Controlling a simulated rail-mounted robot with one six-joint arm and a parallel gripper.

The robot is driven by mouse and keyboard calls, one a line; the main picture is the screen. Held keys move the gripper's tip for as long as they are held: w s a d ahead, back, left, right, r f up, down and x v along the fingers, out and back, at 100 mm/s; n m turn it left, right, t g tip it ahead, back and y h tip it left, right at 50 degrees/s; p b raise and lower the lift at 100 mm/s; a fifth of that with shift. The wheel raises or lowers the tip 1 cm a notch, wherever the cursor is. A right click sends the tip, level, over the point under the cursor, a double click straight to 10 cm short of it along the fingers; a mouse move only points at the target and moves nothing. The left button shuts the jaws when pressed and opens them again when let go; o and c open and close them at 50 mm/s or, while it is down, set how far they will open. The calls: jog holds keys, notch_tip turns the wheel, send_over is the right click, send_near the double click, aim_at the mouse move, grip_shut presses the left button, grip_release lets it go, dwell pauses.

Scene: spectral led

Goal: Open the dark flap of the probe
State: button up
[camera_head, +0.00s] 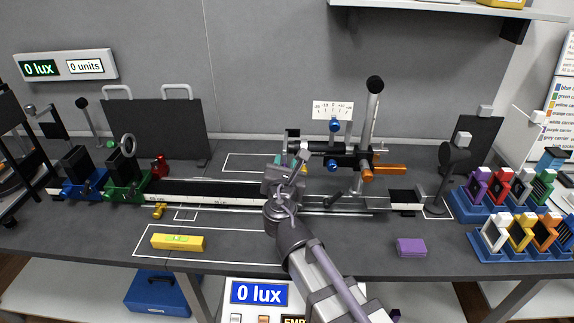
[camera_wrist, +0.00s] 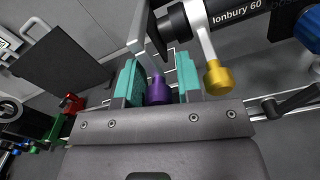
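The probe (camera_wrist: 232,22) is a black tube with white lettering in the wrist view. In the head view it is the dark horizontal body (camera_head: 325,147) on a post, just beyond my gripper (camera_head: 288,166). The dark flap (camera_wrist: 143,32) seems to be the dark plate with a pale edge at the tube's left end. A pale stem runs down from it to a purple knob (camera_wrist: 158,90). The teal fingers of my gripper (camera_wrist: 158,84) stand on either side of this knob. A gap shows beside it, and I see no clear grip. The knob is hidden in the head view.
A pale lever with a yellow knob (camera_wrist: 216,78) hangs from the tube close to the right finger. An orange-knobbed mount (camera_head: 380,168) is right of the probe. The rail (camera_head: 225,200) runs below; green (camera_head: 126,185) and blue carriers (camera_head: 82,185) stand left.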

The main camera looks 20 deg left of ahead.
jog(key=shift+c, duration=0.5)
grip_shut()
jog(key=shift+s+a+m, duration=0.1)
jog(key=shift+m, duration=0.2)
jog(key=shift+s+a+r+m+p, duration=0.2)
jog(key=shift+a+r+m+p, duration=0.4)
jog(key=shift+m, duration=2.3)
jog(key=shift+s+a+r+m+p, duration=0.2)
jog(key=shift+a+r+m+p, duration=0.4)
jog(key=shift+m, duration=2.3)
jog(key=shift+s+a+r+m+p, duration=0.2)
jog(key=shift+a+r+m+p, duration=0.4)
jog(key=shift+m, duration=2.3)
jog(key=shift+d+r, duration=0.1)
